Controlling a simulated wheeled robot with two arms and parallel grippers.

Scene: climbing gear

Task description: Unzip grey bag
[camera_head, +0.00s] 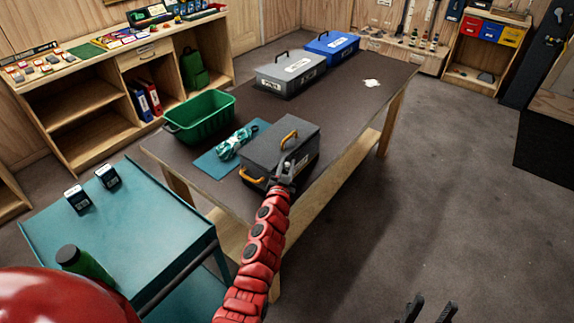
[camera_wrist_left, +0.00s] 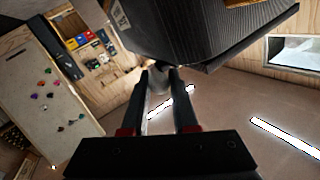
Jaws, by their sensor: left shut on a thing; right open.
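The dark grey bag (camera_head: 283,145) sits on the near part of the table, with an orange handle on top and another at its front left. In the left wrist view the bag (camera_wrist_left: 200,30) fills the top. My left gripper (camera_head: 286,172) is at the bag's near right edge. Its fingers (camera_wrist_left: 160,95) are shut on a small greyish piece (camera_wrist_left: 158,78) beside the bag, probably the zip pull. The zip line itself is too dark to make out. My right gripper (camera_head: 430,308) is open and empty at the bottom right, away from the table.
A green bin (camera_head: 199,115) and a blue mat (camera_head: 212,163) with a teal rope coil (camera_head: 236,142) are left of the bag. A grey case (camera_head: 290,75) and a blue case (camera_head: 331,46) stand farther back. A teal cart (camera_head: 120,225) is at the left. Floor at the right is clear.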

